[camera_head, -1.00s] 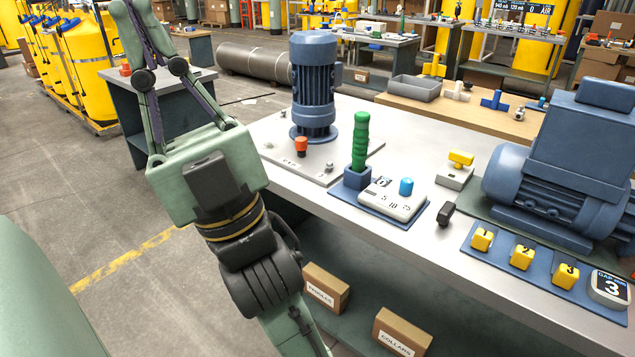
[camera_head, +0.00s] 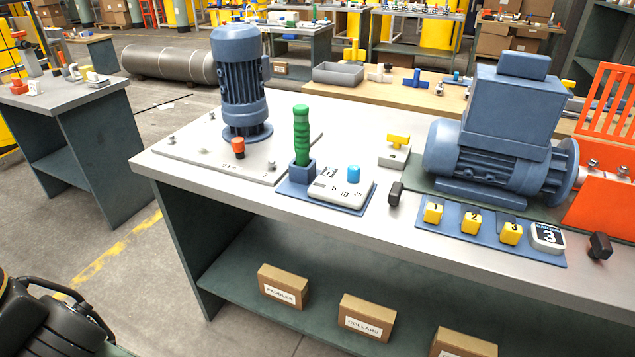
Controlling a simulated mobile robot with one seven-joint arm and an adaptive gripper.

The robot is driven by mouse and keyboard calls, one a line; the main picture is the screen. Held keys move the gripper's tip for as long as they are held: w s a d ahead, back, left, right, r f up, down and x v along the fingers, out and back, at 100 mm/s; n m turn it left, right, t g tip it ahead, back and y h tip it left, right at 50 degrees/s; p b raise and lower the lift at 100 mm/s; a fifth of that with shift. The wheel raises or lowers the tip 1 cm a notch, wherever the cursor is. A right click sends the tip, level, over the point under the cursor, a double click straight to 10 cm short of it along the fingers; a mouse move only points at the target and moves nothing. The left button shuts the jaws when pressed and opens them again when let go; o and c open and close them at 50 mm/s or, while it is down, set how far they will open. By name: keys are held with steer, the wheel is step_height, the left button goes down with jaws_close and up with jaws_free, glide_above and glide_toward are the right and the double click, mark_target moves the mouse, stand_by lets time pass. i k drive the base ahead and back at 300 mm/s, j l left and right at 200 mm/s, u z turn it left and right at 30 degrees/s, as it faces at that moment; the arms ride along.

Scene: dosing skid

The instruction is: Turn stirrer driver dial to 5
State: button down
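A white plate (camera_head: 335,191) with printed numbers, a "10" among them, lies on a blue base on the bench. A blue knob (camera_head: 353,174) stands on it; its setting is too small to read. A green ribbed handle (camera_head: 301,135) stands upright in a blue block beside it. An orange-red knob (camera_head: 238,148) sits on the grey plate in front of the upright blue motor (camera_head: 240,85); marks near it are unreadable. I cannot tell for certain which knob is the stirrer driver dial. My gripper is not in view; only a dark part of my own body shows at bottom left.
The bench top (camera_head: 300,215) holds a yellow-handled block (camera_head: 396,150), a large blue motor (camera_head: 490,150), yellow tags 1 to 3 and a display reading 3 (camera_head: 547,236). Small black knobs (camera_head: 395,193) sit near the front edge. Labelled boxes (camera_head: 283,286) stand on the shelf below.

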mark_target(353, 173)
steer(key=i+l+u, duration=0.2)
steer(key=l, duration=0.4)
steer(key=l+u, duration=0.25)
steer(key=l, duration=0.35)
